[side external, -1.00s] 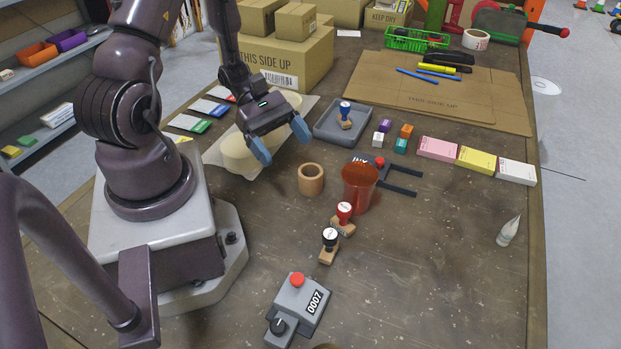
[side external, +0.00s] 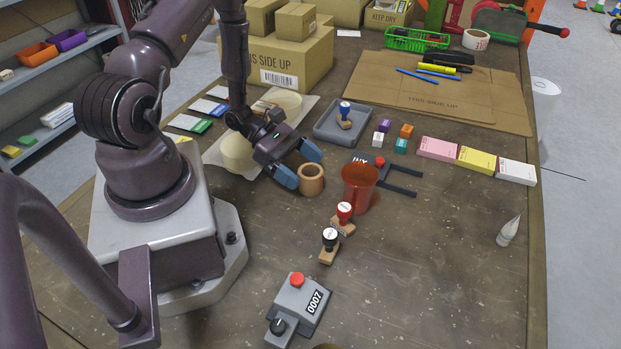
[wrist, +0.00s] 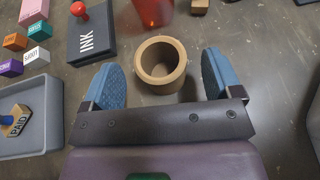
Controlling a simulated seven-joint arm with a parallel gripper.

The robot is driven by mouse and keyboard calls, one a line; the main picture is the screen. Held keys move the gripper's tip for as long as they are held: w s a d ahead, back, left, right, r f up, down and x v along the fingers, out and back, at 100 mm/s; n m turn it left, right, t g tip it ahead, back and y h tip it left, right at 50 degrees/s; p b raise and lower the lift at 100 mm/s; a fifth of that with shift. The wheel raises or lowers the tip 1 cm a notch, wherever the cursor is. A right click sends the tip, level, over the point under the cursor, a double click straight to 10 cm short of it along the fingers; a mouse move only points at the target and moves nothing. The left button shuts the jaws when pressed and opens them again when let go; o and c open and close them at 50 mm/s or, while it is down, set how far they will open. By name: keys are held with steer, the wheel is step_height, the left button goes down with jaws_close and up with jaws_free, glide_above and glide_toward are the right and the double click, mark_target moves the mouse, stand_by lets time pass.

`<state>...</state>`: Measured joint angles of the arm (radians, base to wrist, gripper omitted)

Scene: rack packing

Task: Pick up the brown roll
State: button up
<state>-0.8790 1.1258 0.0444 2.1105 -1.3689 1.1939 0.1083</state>
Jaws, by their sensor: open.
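The brown roll (side external: 311,180) is a short hollow cylinder standing upright on the table, left of the red cup in the side view. In the wrist view the roll (wrist: 161,64) shows its open top, just ahead of and between my two blue fingertips. My gripper (side external: 298,165) is open and empty, low above the table, with one finger behind the roll and one at its near left. In the wrist view my gripper (wrist: 160,75) has a gap on both sides of the roll. I cannot tell the exact height of the fingertips.
A translucent red cup (side external: 359,188) stands close to the roll's right. A black ink pad (wrist: 93,32) and a grey tray (wrist: 54,108) lie to the left in the wrist view. Wooden stamps (side external: 329,254) stand in front. The table's right front is mostly clear.

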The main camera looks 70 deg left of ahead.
steer(key=shift+x, duration=1.2)
steer(key=shift+d+r, duration=0.1)
steer(key=c, duration=1)
steer(key=shift+r, duration=0.1)
